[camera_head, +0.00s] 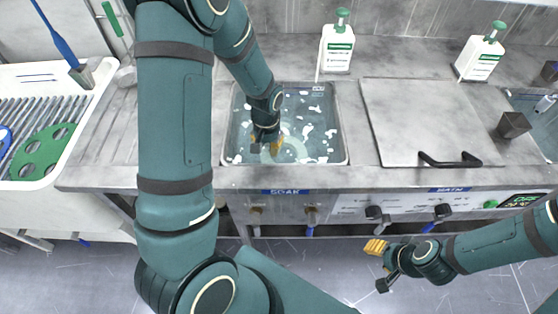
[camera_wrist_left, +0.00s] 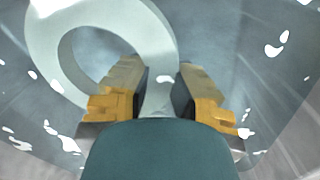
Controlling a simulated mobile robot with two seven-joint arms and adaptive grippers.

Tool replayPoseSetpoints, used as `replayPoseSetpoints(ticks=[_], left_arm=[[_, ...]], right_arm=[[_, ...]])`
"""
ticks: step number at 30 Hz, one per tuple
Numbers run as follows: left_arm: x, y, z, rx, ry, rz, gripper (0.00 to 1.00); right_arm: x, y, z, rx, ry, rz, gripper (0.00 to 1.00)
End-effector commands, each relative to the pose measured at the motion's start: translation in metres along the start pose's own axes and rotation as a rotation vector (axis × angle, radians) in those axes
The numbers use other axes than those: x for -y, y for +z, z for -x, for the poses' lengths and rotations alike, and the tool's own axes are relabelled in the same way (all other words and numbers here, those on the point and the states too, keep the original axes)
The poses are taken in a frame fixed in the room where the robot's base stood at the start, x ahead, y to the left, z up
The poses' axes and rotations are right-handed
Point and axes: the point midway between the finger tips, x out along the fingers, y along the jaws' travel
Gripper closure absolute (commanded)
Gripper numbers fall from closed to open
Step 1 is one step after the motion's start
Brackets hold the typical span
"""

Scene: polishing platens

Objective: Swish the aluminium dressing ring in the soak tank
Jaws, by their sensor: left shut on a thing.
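The soak tank (camera_head: 318,163) is a steel basin of bluish water with white foam patches, in the head view above the "SOAK" label. My left gripper (camera_head: 265,143) reaches down into it. The pale grey aluminium dressing ring (camera_wrist_left: 152,28) shows in the left wrist view, where my left gripper (camera_wrist_left: 160,98) is shut on its near rim. The ring is tilted in that picture and its hole is clear. In the head view the ring (camera_head: 295,149) is a faint pale shape in the water. My right gripper (camera_head: 380,266) is open and empty over the floor in front of the counter.
Two white bottles with green caps (camera_head: 337,48) (camera_head: 480,55) stand behind. A flat lid with a black handle (camera_head: 420,125) lies right of the tank. A white rack with a green disc (camera_head: 45,152) is at the left. Taps and knobs line the counter front.

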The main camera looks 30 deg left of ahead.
Motion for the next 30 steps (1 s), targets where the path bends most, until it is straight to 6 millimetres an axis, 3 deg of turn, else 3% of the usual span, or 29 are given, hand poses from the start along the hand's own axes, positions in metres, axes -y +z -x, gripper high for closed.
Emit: replayPoseSetpoints(ticks=[14, 30], left_arm=[[0.0, -0.001, 0.023, -0.002, 0.0, 0.0, 1.0], [0.0, -0.001, -0.001, -0.001, 0.0, 0.0, 1.0]], right_arm=[[0.006, -0.002, 0.017, 0.0, 0.0, 0.0, 0.53], [0.0, 0.0, 0.0, 0.0, 0.0, 0.0, 0.53]])
